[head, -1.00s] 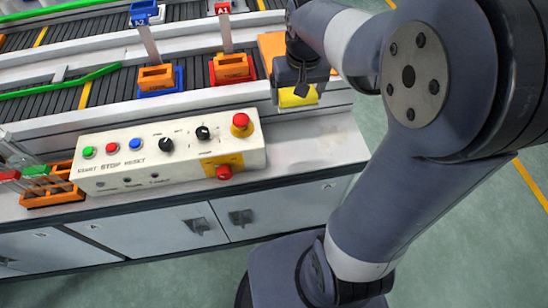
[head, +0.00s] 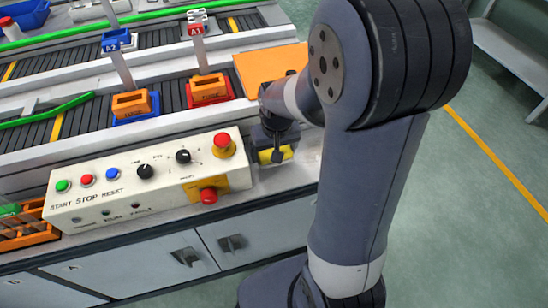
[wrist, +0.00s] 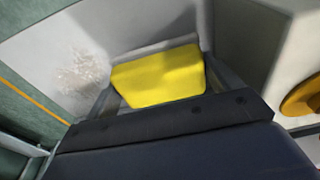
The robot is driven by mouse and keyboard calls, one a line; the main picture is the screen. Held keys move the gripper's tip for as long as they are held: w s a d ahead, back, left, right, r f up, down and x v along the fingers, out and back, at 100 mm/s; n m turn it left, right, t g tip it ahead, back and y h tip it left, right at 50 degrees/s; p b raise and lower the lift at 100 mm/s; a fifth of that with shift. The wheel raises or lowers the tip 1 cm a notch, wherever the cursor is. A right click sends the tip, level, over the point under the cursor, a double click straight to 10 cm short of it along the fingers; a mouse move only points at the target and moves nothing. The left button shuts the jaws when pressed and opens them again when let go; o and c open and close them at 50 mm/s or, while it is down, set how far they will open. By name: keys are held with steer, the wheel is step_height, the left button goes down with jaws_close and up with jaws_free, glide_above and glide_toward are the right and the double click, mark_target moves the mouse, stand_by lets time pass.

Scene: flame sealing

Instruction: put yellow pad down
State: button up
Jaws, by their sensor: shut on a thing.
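My gripper (head: 268,155) is just right of the control box, over the counter's edge strip, in the head view. It is shut on the yellow pad (wrist: 160,76), which fills the space between the two fingers in the wrist view. In the head view only a small part of the yellow pad (head: 266,156) shows below the gripper; my wrist hides the rest. The light grey counter (wrist: 75,65) lies under and around the pad in the wrist view. I cannot tell whether the pad touches it.
The white control box (head: 150,180) with buttons and a red emergency stop stands left of the gripper. An orange board (head: 268,66) lies behind. Orange blocks sit in a blue tray (head: 135,112) and a red tray (head: 210,95). Bare counter (head: 290,175) lies to the right.

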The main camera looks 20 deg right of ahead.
steer(key=shift+f, duration=1.55)
steer(key=shift+f+b, duration=0.3)
steer(key=shift+b, duration=0.1)
steer(key=o, duration=0.9)
steer(key=shift+s+f, duration=0.1)
steer(key=shift+s, duration=0.1)
steer(key=shift+o, duration=0.2)
steer(key=shift+r+p, duration=0.3)
steer(key=shift+r, duration=0.05)
steer(key=r, duration=0.4)
steer(key=s+r+p, duration=0.1)
steer(key=r, duration=0.7)
steer(key=shift+s+p, duration=0.2)
steer(key=shift+p, duration=0.2)
